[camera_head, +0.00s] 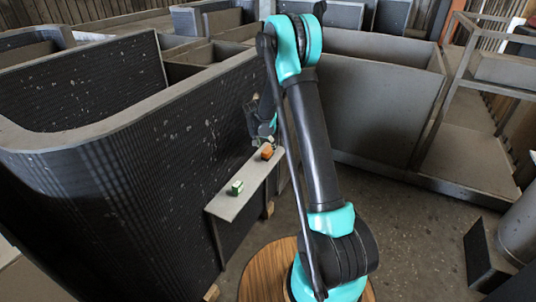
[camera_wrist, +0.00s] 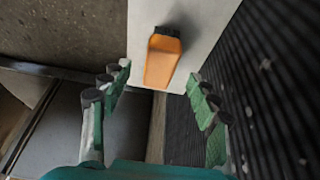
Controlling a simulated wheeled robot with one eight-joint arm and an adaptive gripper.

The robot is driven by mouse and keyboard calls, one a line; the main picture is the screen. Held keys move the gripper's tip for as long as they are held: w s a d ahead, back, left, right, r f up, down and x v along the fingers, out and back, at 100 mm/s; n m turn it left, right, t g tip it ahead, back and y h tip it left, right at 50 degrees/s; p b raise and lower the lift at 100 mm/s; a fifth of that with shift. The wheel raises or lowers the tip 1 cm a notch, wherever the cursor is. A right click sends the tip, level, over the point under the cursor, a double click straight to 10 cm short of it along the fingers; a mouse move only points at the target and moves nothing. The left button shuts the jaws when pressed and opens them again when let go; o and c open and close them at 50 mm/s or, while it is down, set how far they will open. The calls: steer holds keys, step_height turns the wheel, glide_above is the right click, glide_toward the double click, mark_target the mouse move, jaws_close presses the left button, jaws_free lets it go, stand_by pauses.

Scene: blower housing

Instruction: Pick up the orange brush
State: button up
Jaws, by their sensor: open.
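The orange brush (camera_wrist: 163,62) has an orange handle and a dark end. In the wrist view it lies on a pale shelf (camera_wrist: 205,22), near the shelf's edge, with the dark end pointing away from me. In the head view the brush (camera_head: 267,152) is small, at the far end of the shelf (camera_head: 245,197). My gripper (camera_wrist: 160,85) is open and empty, its fingers on either side in the wrist view, with the brush ahead between them. In the head view my gripper (camera_head: 264,138) is partly hidden by my arm, just beyond the brush.
A small green and white object (camera_head: 236,187) sits nearer on the same shelf. A tall ribbed dark wall (camera_head: 130,160) runs close along the shelf's left side. Open floor (camera_head: 420,230) lies to the right. A metal rack (camera_head: 465,130) stands at the right.

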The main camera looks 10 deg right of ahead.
mark_target(268, 149)
steer(key=shift+x, duration=2.65)
steer(key=c, duration=1.3)
steer(key=shift+r, duration=0.1)
step_height(268, 149, up, 20)
